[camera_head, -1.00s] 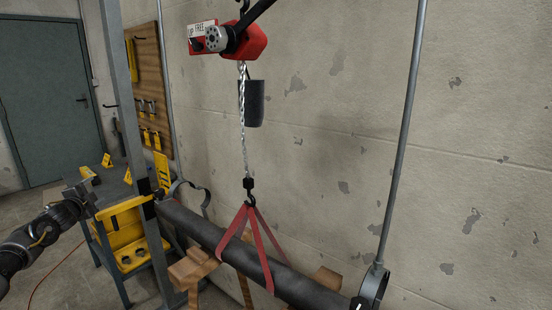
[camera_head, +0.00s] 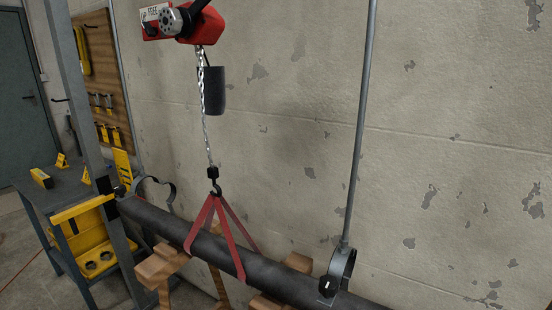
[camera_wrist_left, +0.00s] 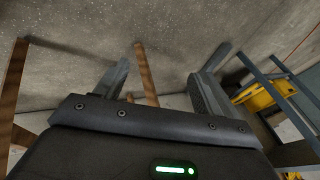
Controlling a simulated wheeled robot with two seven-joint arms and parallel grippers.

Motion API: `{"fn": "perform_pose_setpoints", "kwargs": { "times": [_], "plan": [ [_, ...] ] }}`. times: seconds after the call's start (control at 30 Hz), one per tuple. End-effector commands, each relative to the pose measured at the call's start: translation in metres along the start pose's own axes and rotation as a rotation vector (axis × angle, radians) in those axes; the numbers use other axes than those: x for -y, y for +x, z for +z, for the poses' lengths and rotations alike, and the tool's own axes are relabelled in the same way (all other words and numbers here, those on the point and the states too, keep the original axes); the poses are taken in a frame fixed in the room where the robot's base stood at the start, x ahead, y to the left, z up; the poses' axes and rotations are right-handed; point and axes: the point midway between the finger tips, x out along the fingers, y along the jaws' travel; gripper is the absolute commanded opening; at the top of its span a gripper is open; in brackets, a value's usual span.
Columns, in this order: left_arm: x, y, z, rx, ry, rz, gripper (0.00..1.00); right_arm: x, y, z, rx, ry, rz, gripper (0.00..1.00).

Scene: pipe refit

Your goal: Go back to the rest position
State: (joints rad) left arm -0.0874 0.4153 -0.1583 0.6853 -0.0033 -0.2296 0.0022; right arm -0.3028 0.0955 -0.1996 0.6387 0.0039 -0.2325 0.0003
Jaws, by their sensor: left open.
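My left gripper (camera_wrist_left: 160,85) shows in the left wrist view with its two fingers spread apart and nothing between them. Beyond the fingers are a grey wall and floor and wooden stand legs (camera_wrist_left: 147,72). Neither gripper shows in the head view now. A dark pipe (camera_head: 265,269) lies slanted across wooden supports (camera_head: 160,266), with red slings (camera_head: 230,245) around it. The slings hang from a hook (camera_head: 214,185) on the chain of a red hoist (camera_head: 203,25).
A workbench (camera_head: 75,190) with a yellow holder (camera_head: 95,255) stands at the left beside a grey post (camera_head: 88,130). A rod with a ring clamp (camera_head: 340,268) hangs at the pipe's right part. An open clamp (camera_head: 157,190) is near its left end. The wall at right is bare.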

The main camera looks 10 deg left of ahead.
Motion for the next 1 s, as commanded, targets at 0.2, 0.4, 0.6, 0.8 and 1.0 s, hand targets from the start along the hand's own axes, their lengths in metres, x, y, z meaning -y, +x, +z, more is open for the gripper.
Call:
{"fn": "perform_pose_setpoints", "kwargs": {
  "times": [0.2,0.4,0.6,0.8,1.0],
  "plan": [
    [-0.166,-0.019,0.072,0.105,-0.025,0.187,0.69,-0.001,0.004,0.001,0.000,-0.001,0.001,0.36],
    [-0.271,-0.052,0.109,0.158,-0.050,0.309,0.69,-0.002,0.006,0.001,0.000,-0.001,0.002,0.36],
    [-0.306,-0.071,0.135,0.194,-0.060,0.350,0.69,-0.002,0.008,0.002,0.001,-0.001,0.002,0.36],
    [-0.306,-0.073,0.140,0.199,-0.059,0.350,0.69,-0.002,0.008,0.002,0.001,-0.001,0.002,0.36],
    [-0.306,-0.072,0.140,0.199,-0.058,0.350,0.69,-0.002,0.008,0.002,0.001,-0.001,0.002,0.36]
  ]
}}
